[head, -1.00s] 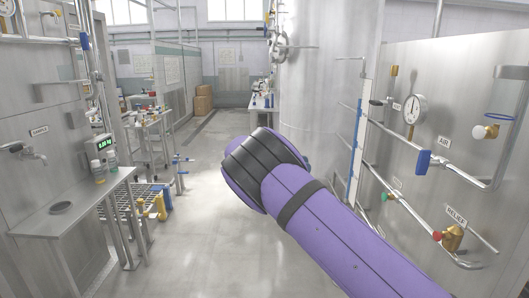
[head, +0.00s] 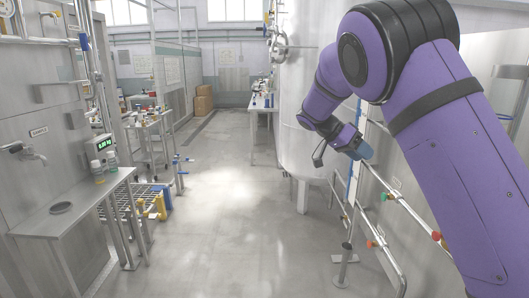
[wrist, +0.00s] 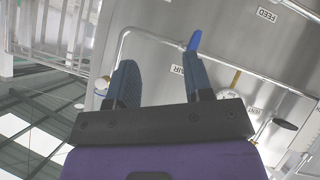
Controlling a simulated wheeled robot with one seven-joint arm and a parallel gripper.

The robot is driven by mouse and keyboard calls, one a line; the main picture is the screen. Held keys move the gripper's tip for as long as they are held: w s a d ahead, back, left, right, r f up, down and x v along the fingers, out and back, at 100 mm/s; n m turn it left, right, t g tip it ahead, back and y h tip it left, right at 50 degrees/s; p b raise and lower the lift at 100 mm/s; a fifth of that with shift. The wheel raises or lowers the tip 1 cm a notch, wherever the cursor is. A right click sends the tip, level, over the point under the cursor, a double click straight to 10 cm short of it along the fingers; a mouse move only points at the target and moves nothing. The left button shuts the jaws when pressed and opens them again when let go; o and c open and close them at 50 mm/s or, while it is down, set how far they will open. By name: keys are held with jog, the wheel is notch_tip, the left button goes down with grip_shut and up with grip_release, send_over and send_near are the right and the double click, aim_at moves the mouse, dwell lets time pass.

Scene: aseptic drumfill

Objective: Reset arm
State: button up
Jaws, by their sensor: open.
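My purple arm is raised and folded at the right of the head view. My gripper (head: 357,148) is at its end, beside the right-hand pipe panel and partly seen. In the wrist view my gripper (wrist: 162,82) has its two dark blue fingers spread apart, with nothing between them. Behind the fingers is the metal panel, with a pipe and a bright blue valve handle (wrist: 194,40) near the right fingertip. I cannot tell whether they touch.
A steel tank (head: 305,100) stands left of my gripper. Pipes with a green valve knob (head: 385,197) and a red one (head: 436,236) run below the arm. A shelf (head: 75,203) with bottles is at left. The middle floor is clear.

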jog(key=s+d+r+n+t+y, duration=0.1)
jog(key=s+d+r+n+y, duration=0.25)
jog(key=s, duration=0.65)
jog(key=s+d+r+n+t+y, duration=0.1)
jog(key=s+d+r+n+y, duration=0.25)
jog(key=s, duration=0.55)
jog(key=s+a+n+t+y, duration=0.1)
jog(key=s+a+n+t, duration=0.1)
jog(key=s, duration=0.9)
jog(key=s+a+n+t+y, duration=0.2)
jog(key=s+n+t, duration=0.1)
jog(key=s, duration=0.7)
jog(key=shift+s+a+n+t+y, duration=0.15)
jog(key=shift+s+n+t+y, duration=0.2)
jog(key=shift+n, duration=0.55)
